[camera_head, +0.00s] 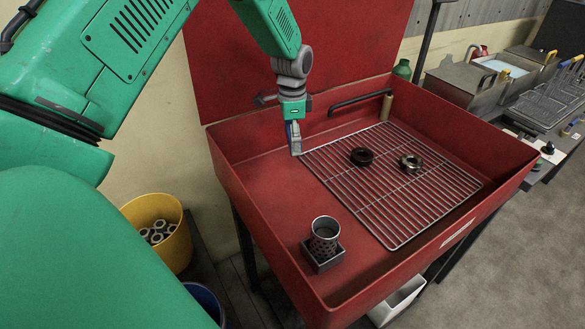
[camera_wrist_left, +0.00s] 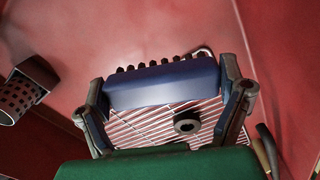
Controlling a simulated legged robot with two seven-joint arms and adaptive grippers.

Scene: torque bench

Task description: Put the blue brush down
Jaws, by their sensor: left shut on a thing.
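The blue brush (camera_wrist_left: 160,84) lies crosswise between the two fingers of my left gripper (camera_wrist_left: 166,98) in the wrist view, with a row of dark bristle tufts along its far edge. The fingers are shut on its ends. In the head view my left gripper (camera_head: 292,122) hangs inside the red wash basin (camera_head: 255,165), at the left back corner of the wire grate (camera_head: 405,215). My right gripper is not in view.
A dark ring (camera_head: 361,157) and a metal ring (camera_head: 410,163) lie on the grate. A perforated metal cup (camera_head: 325,236) stands in a square holder at the basin's front left. A bent pipe (camera_head: 358,100) runs along the back wall.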

